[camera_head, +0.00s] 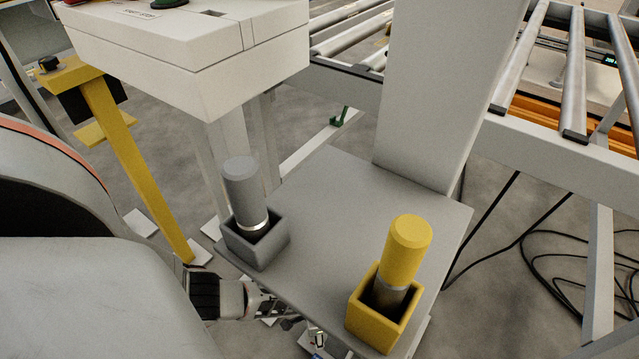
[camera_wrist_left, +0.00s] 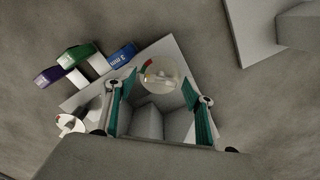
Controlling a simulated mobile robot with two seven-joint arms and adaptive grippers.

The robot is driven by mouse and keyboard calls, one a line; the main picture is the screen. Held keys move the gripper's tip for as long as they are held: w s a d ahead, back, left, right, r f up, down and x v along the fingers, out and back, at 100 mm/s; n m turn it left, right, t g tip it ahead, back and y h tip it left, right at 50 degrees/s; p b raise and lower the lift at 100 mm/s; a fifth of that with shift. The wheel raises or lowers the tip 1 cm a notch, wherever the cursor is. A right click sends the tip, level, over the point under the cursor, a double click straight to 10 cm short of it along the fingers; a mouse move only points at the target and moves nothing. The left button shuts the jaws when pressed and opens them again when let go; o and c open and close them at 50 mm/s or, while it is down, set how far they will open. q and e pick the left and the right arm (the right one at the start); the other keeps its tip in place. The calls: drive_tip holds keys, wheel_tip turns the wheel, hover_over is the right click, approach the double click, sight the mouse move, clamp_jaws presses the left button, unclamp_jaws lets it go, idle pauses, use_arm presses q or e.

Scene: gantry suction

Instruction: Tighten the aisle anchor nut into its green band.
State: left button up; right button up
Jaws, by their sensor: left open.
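My left gripper (camera_wrist_left: 158,84) is open, with its two teal-padded fingers spread apart. A pale round dial-like piece (camera_wrist_left: 160,74), perhaps the anchor nut, lies between and just beyond the fingertips in the left wrist view. Small red and green marks show at its left edge; I cannot tell where a pointer stands. It sits over a light grey base plate (camera_wrist_left: 172,50). In the head view my left gripper (camera_head: 284,304) is low, partly hidden under the grey shelf, and the nut is not clearly visible there. My right gripper is in neither view.
A grey holder (camera_head: 272,249) with a grey cylinder and a yellow holder (camera_head: 358,318) with a yellow cylinder stand on the grey shelf (camera_head: 330,215). Purple, green and blue tags (camera_wrist_left: 122,55) lie beside the plate. A white disc (camera_wrist_left: 70,125) is left of the fingers. Cables (camera_head: 560,260) lie right.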

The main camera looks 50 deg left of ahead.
use_arm(q)
drive_tip(key=shift+w+r, duration=0.1)
drive_tip(key=c, duration=1.1)
drive_tip(key=shift+m, duration=1.1)
drive_tip(key=o, duration=1.1)
wheel_tip(320, 180, up, 12)
